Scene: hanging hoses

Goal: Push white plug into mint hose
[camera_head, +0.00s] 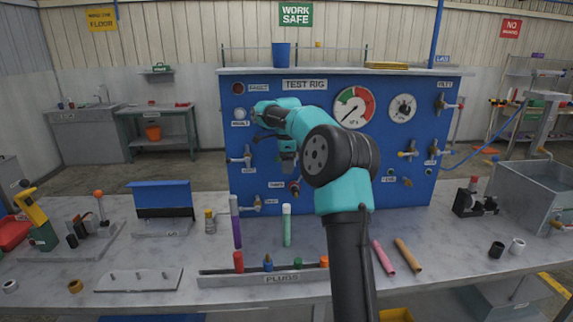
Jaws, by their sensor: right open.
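The mint hose (287,228) is upright in front of the blue test rig, above the back of the plug rack. My right gripper (288,170) is open and points down, a short way above the hose's upper end and apart from it. The plug rack (222,281) at the table's front holds red (238,262), blue (268,264), green (298,263) and orange (324,262) plugs. My left gripper is not in view.
A purple hose (236,222) is upright left of the mint one. Pink (383,257) and tan (408,256) hoses lie right of my arm. The blue test rig (420,150) closes off the back. A black ring (496,250) and a white ring (517,246) lie at right.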

